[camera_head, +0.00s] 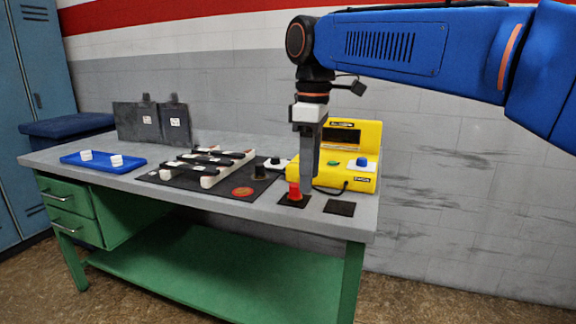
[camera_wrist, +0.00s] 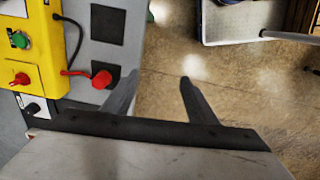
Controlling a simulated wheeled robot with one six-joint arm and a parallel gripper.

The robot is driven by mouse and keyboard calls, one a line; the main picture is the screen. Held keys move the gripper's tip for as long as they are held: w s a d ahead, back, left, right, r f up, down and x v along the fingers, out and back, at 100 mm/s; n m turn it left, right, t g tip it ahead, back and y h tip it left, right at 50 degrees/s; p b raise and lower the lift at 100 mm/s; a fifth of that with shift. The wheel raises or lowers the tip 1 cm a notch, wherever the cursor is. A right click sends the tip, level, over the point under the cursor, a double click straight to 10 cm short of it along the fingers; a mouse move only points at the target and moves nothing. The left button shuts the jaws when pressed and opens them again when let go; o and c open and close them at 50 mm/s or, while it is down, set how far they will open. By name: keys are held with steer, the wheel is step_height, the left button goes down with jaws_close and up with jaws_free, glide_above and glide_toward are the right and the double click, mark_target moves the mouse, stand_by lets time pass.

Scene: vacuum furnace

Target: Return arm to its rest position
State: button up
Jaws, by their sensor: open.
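My gripper (camera_head: 307,185) hangs pointing down at the right end of the grey workbench (camera_head: 230,205), seen from the side in the head view. In the wrist view my gripper (camera_wrist: 158,80) has its two fingers spread apart with nothing between them. Beyond the fingers there is bare floor, and the bench edge lies to their left. A red cylinder (camera_head: 294,191) stands on a dark square pad, close beside the fingers in the head view. It also shows in the wrist view (camera_wrist: 101,79), left of the fingers and apart from them.
A yellow device (camera_head: 364,160) with knobs and a cable stands behind my gripper. A second dark pad (camera_head: 340,208) is empty. A black mat (camera_head: 190,181) with white-ended holders, a blue tray (camera_head: 75,159) and dark panels (camera_head: 137,123) occupy the bench's left. Blue lockers (camera_head: 45,50) stand far left.

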steer(key=s+d+f+m+t, duration=0.2)
steer(key=s+d+f+m, duration=0.5)
steer(key=s+d+f, duration=0.3)
steer(key=s+d+f+m+t, duration=0.2)
steer(key=s+d+f+m, duration=0.5)
steer(key=s+d+f, duration=0.3)
steer(key=d+f, duration=0.4)
steer(key=f, duration=0.1)
steer(key=shift+d+f+m+t, duration=0.2)
steer(key=shift+f+m+t, duration=0.1)
steer(key=shift+m, duration=0.1)
